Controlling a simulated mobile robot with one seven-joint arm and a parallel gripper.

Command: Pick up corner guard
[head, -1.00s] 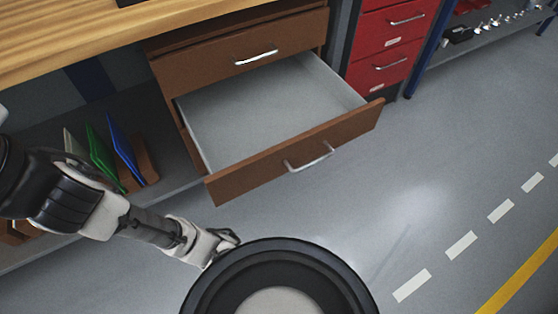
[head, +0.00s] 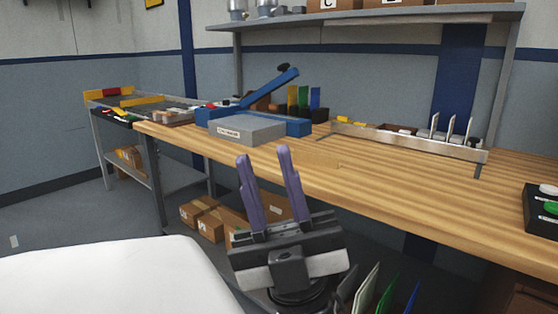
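My gripper (head: 263,154) stands upright in front of the workbench (head: 400,188), its two purple fingers apart with nothing between them. I cannot pick out the corner guard for certain. A grey labelled box (head: 247,130) and a blue fixture (head: 297,126) with a raised blue arm sit on the bench beyond the gripper. Small yellow and brown pieces (head: 398,128) lie behind a metal rail on the bench, too small to identify.
A side cart (head: 150,172) at the left carries yellow and red parts. Cardboard boxes (head: 200,215) lie on the lower shelf. A black tray (head: 543,215) is at the right edge.

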